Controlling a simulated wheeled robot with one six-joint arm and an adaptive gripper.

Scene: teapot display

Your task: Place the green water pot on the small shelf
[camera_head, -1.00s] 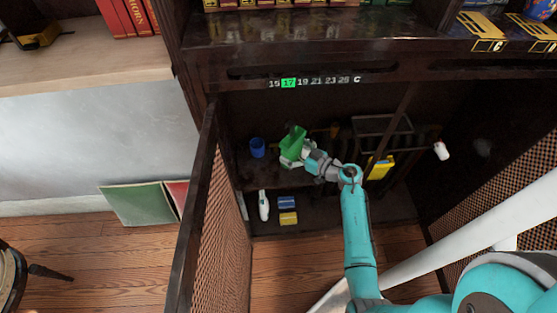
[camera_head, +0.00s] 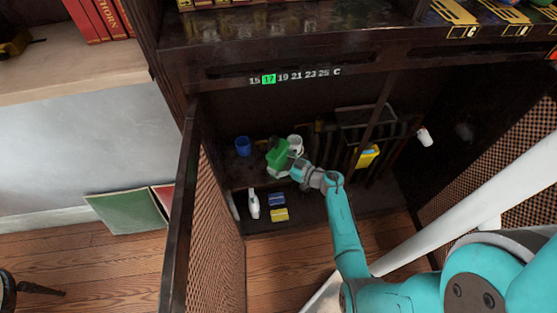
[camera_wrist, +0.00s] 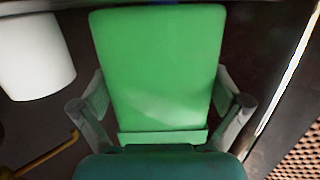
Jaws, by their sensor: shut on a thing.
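The green water pot (camera_head: 277,152) is inside the dark open cabinet, at the height of its small inner shelf (camera_head: 262,179). My gripper (camera_head: 283,167) is shut on the pot. In the wrist view the green pot (camera_wrist: 160,70) fills the middle, with a grey finger of my gripper (camera_wrist: 160,112) at each side. The pot looks roughly upright. I cannot tell whether its base touches the shelf.
A blue cup (camera_head: 243,146) stands left of the pot and a white cup (camera_head: 295,144) close on its right. A white bottle (camera_head: 253,204), blue sponge (camera_head: 277,199) and yellow sponge (camera_head: 279,215) are below. The open mesh door (camera_head: 208,235) stands at left.

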